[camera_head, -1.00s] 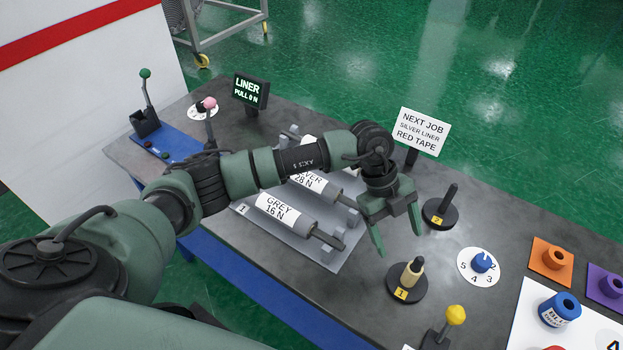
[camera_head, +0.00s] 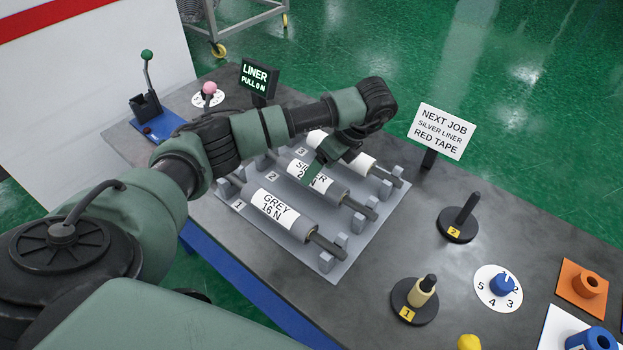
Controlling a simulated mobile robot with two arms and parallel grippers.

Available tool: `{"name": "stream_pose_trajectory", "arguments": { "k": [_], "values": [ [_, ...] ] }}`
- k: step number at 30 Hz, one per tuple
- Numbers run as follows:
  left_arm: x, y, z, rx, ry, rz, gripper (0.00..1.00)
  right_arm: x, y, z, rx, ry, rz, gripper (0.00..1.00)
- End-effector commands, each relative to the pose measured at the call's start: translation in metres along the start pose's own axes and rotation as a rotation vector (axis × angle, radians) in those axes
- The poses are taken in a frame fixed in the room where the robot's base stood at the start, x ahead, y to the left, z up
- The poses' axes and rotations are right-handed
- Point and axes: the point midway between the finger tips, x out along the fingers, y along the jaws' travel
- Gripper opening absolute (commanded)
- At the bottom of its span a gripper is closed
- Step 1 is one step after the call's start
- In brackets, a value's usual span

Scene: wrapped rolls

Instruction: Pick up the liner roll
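Three liner rolls lie on a grey rack plate (camera_head: 352,262) with numbered places. The grey roll labelled GREY 16 N (camera_head: 297,226) is at place 1, nearest. The roll whose partly covered label starts SIL (camera_head: 334,189) is at place 2. A third, white roll (camera_head: 363,163) is at place 3, mostly behind my arm. My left gripper (camera_head: 313,168) points down at the middle roll, its near finger covering part of the label. Contact and finger gap cannot be made out. The sign (camera_head: 440,131) reads NEXT JOB, SILVER LINER, RED TAPE. My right gripper is out of view.
A display (camera_head: 258,78) reads LINER PULL 0 N. On the right stand a black post marked 2 (camera_head: 460,217), a post with a cream roll marked 1 (camera_head: 420,294) and a blue dial (camera_head: 502,285). A green-knobbed lever (camera_head: 147,75) stands at far left.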

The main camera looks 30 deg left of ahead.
Motion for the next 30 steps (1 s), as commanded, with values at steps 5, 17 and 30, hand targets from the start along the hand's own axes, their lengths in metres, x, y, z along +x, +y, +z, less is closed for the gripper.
{"name": "stream_pose_trajectory", "arguments": {
  "k": [5, 17, 30],
  "values": [
    [0.025, 0.005, -0.001, 0.000, 0.000, 0.004, 0.74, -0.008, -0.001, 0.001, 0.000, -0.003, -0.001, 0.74],
    [0.038, 0.004, -0.002, 0.001, 0.001, 0.000, 0.66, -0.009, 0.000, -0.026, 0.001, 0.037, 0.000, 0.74],
    [0.037, 0.003, -0.001, 0.000, 0.002, -0.002, 0.00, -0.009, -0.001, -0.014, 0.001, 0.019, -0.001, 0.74]
  ]
}}
